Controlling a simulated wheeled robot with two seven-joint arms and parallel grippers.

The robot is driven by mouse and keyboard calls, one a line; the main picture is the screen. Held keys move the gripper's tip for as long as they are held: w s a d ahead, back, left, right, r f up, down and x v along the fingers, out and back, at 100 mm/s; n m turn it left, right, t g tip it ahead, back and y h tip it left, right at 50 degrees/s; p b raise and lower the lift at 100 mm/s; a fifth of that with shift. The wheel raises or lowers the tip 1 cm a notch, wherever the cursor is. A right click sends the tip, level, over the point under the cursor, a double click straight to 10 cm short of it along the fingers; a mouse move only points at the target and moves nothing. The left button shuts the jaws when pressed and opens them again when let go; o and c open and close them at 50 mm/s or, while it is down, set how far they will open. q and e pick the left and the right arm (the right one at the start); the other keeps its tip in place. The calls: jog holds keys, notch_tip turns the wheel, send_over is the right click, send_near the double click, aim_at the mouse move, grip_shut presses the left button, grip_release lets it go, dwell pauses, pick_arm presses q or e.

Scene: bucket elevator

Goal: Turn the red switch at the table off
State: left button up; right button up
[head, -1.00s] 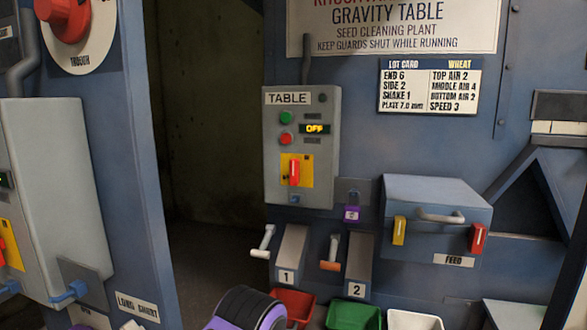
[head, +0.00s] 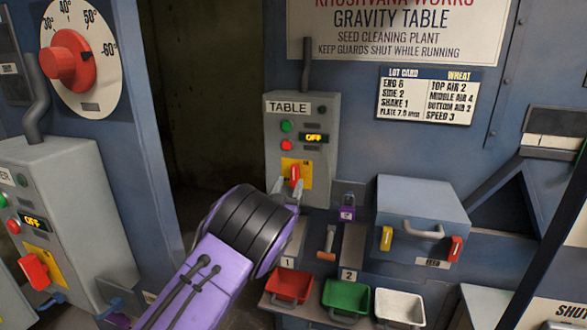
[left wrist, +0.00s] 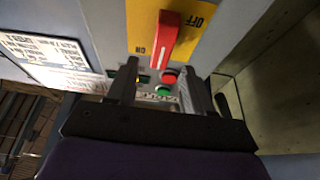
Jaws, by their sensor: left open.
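The red switch (head: 294,175) is a red handle on a yellow plate, low on the grey TABLE box (head: 270,150). Its handle stands roughly upright. The left wrist view shows the red handle (left wrist: 166,38) close up, with ON and OFF lettering on the yellow plate (left wrist: 199,42). My left gripper (head: 288,190) is just below the switch in the head view. In the left wrist view its fingers (left wrist: 158,78) are apart and empty, with the handle ahead between their lines. I cannot tell whether they touch it. My right gripper is not in view.
A purple padlock (head: 347,212) hangs right of the box. The FEED box (head: 425,200) juts out further right. Red (head: 291,285), green (head: 346,298) and white (head: 400,305) bins stand below. Another control box (head: 75,190) with a red switch is at left.

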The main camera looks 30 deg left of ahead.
aim_at(294, 174)
pick_arm(q)
jog(key=p+x, duration=0.1)
jog(key=x, duration=0.3)
jog(key=shift+w+a+r, duration=0.1)
jog(key=shift+w+p, duration=0.3)
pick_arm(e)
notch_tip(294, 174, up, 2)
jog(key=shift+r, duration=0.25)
pick_arm(q)
grip_shut()
